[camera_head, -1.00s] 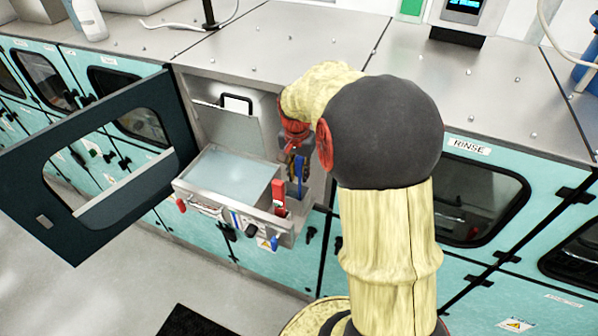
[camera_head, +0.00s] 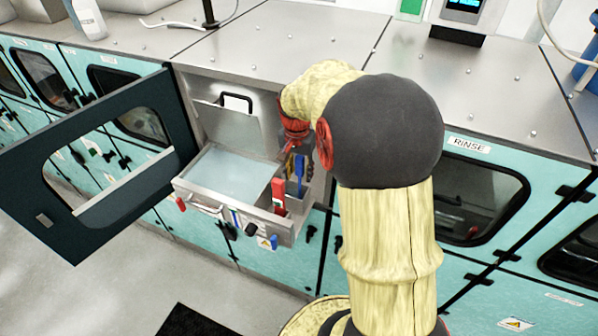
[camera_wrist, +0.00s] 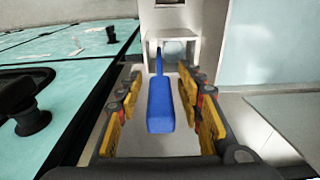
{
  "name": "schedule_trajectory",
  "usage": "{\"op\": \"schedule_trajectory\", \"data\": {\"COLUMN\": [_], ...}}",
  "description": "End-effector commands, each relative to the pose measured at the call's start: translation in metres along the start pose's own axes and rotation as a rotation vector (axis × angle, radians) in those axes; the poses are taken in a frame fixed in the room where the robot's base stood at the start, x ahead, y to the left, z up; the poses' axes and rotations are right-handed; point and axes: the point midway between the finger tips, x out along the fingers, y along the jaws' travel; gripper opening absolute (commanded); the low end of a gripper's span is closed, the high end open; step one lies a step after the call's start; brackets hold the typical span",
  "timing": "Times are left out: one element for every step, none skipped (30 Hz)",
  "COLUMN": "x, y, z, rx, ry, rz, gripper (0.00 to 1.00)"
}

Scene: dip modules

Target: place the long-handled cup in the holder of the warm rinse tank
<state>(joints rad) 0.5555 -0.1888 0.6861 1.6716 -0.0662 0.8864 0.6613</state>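The long-handled cup has a blue handle (camera_wrist: 160,105), which also shows upright in the head view (camera_head: 299,168). In the wrist view the handle lies between the two fingers of my gripper (camera_wrist: 160,78), with a gap on both sides. My gripper is open, and in the head view (camera_head: 291,150) it is just above and beside the handle. The handle's thin far end reaches a pale square holder (camera_wrist: 178,48) with a round shape in it. The cup's bowl is not clear, so I cannot tell how fully it sits. The warm rinse tank (camera_head: 187,185) is pulled out.
A dark-framed door (camera_head: 25,205) stands open on the left. A red handle (camera_head: 278,190) stands at the tank's front right, close to the blue one. A raised lid (camera_head: 228,128) is behind the liquid. Steel worktop (camera_head: 285,35) lies behind; the floor in front is open.

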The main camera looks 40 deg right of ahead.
Motion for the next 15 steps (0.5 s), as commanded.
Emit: {"op": "schedule_trajectory", "data": {"x": [-0.005, -0.008, -0.013, -0.018, -0.023, -0.03, -0.036, -0.043, -0.051, -0.057, -0.064, -0.072, -0.078, -0.084, -0.091], "y": [-0.001, -0.001, -0.001, -0.001, -0.001, -0.001, -0.001, -0.001, -0.001, -0.001, -0.001, -0.001, -0.001, -0.001, -0.001], "z": [-0.001, -0.001, -0.002, -0.002, -0.001, -0.001, -0.001, -0.002, -0.001, -0.001, -0.001, -0.001, -0.001, -0.001, -0.001], "rx": [0.0, 0.0, 0.0, 0.0, 0.0, 0.0, 0.0, 0.0, 0.0, 0.0, 0.0, 0.0, 0.0, 0.0, 0.0], "ry": [0.002, 0.003, 0.004, 0.005, 0.005, 0.005, 0.005, 0.006, 0.004, 0.005, 0.004, 0.004, 0.003, 0.004, 0.004], "rz": [-0.001, -0.002, -0.003, -0.004, -0.003, -0.004, -0.004, -0.004, -0.003, -0.003, -0.003, -0.003, -0.003, -0.003, -0.003], "gripper": [0.37, 0.37, 0.37, 0.37, 0.37, 0.37, 0.37, 0.37, 0.37, 0.37, 0.37, 0.37, 0.37, 0.37, 0.37]}}
